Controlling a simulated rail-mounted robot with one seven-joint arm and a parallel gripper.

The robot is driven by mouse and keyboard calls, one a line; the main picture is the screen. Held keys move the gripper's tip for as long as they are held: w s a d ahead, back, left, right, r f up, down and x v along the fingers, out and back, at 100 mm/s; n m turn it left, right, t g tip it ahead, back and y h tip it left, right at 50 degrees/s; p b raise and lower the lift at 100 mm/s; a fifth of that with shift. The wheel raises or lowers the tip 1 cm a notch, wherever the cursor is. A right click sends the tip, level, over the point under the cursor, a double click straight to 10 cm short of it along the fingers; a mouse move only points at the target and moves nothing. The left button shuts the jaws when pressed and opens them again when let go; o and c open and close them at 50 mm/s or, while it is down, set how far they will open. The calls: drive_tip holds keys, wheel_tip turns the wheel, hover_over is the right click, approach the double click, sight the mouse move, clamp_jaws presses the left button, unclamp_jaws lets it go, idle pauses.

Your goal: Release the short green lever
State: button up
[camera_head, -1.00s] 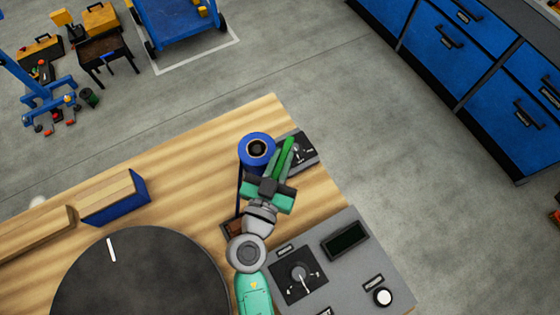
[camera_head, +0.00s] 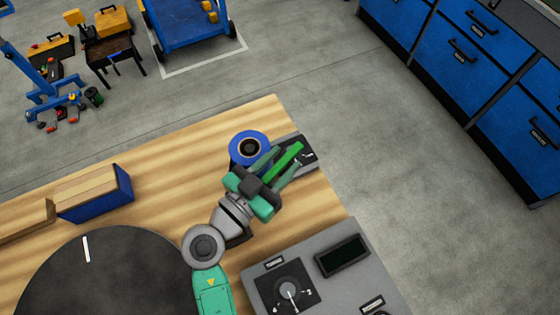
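The short green lever (camera_head: 287,158) is a bright green bar at the dark panel (camera_head: 310,147) on the table's far right corner. It slants up and to the right in the head view. My gripper (camera_head: 282,163), with teal fingers, reaches the lever from the lower left. The fingers lie along both sides of the lever. Whether they press on it or stand slightly apart from it cannot be made out. The gripper and lever hide part of the panel and its dial markings.
A blue spool-like cylinder (camera_head: 248,149) stands close to the left of my gripper. A grey control box (camera_head: 345,290) with a knob and dark display is at the front right. A black round plate (camera_head: 95,285) and blue-sided wooden block (camera_head: 95,192) are at left.

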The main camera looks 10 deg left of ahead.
drive_tip(key=v, duration=0.7)
drive_tip(key=shift+s+a, duration=0.2)
drive_tip(key=shift+s, duration=0.15)
